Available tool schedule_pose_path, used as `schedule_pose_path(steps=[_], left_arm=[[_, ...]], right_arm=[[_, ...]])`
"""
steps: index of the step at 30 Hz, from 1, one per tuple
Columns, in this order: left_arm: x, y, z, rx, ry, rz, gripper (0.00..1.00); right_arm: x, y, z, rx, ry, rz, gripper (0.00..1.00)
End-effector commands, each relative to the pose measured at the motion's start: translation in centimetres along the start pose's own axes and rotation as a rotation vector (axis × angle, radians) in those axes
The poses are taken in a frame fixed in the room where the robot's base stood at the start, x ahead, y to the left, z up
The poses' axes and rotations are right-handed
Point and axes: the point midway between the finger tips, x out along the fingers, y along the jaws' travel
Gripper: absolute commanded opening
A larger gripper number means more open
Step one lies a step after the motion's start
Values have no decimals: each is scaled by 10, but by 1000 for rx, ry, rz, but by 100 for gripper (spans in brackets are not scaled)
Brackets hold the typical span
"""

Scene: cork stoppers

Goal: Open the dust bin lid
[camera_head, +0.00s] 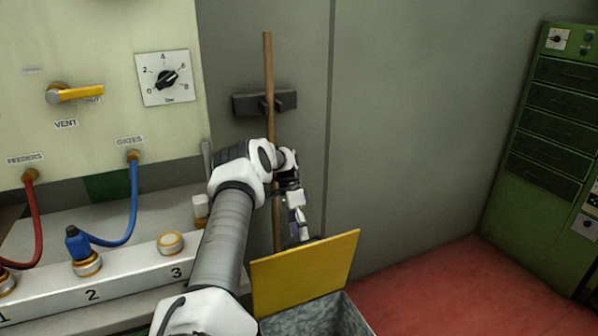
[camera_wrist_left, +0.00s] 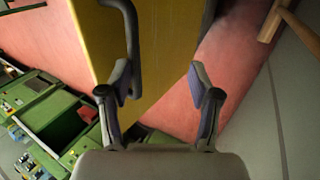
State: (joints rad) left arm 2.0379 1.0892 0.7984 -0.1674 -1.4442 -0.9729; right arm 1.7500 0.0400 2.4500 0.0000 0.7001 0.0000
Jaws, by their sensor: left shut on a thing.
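The dust bin lid (camera_head: 305,272) is a yellow panel standing raised and tilted up at the back of the bin. The bin (camera_head: 318,316) has a grey speckled inside that shows below the lid, at the bottom edge of the head view. My left gripper (camera_head: 299,230) is at the lid's top edge, partly hidden behind it. A dark handle bar (camera_wrist_left: 133,45) runs along the lid by the left finger. My right gripper is out of view.
A wooden pole (camera_head: 268,75) in a dark wall holder (camera_head: 250,104) stands behind my arm. A numbered bench (camera_head: 130,275) with red and blue hoses is at left. A green cabinet (camera_head: 545,150) is at right. The red floor (camera_head: 430,290) between is clear.

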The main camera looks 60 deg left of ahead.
Motion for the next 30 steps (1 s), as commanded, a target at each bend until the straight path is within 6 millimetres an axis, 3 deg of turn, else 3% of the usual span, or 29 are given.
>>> schedule_pose_path(steps=[5,15,30], left_arm=[[-8,-3,3,-2,-4,-6,37],[-72,3,2,-2,-1,-8,37],[-77,5,1,1,1,-5,37]], right_arm=[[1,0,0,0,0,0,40],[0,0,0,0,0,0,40],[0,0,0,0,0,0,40]])
